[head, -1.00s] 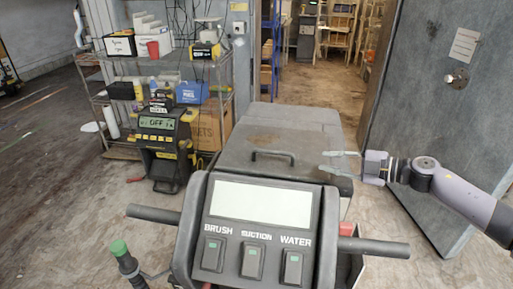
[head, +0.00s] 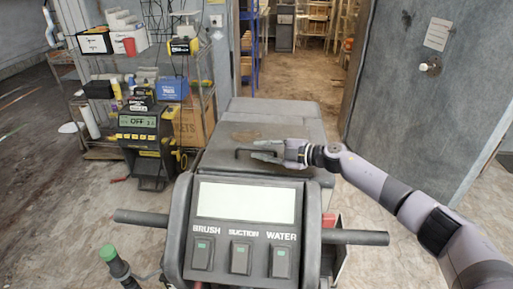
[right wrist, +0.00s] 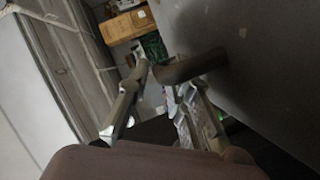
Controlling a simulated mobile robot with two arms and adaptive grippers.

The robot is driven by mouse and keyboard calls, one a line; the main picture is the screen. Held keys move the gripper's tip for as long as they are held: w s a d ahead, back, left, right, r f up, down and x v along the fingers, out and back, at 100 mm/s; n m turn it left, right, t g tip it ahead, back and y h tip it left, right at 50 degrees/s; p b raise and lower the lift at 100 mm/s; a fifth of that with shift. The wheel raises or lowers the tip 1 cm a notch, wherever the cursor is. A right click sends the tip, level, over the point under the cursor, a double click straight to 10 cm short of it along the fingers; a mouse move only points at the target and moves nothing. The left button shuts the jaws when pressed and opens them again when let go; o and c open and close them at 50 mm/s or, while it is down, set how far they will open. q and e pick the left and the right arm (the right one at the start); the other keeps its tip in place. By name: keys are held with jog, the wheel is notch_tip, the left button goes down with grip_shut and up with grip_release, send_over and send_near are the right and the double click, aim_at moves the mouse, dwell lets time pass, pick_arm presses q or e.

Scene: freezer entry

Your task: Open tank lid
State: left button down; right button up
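The tank lid (head: 235,135) is the flat grey, worn top of the floor machine, lying closed behind the control panel. Its dark bar handle (head: 243,152) shows at the lid's middle. My right gripper (head: 264,151) reaches in from the right, with its fingers at the right part of the handle. In the right wrist view the fingers are apart (right wrist: 160,88), and the handle (right wrist: 192,66) shows at the fingertips. I cannot tell whether they touch it. My left gripper is not in view.
The machine's control panel (head: 244,232) with BRUSH, SUCTION and WATER switches stands in front, with handlebars (head: 358,237) at both sides. A shelf rack (head: 90,100) and a yellow-black device (head: 146,150) stand left. A large grey door (head: 405,95) stands right.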

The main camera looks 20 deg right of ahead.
jog(key=shift+x, duration=1.1)
jog(key=shift+c, duration=0.6)
grip_shut()
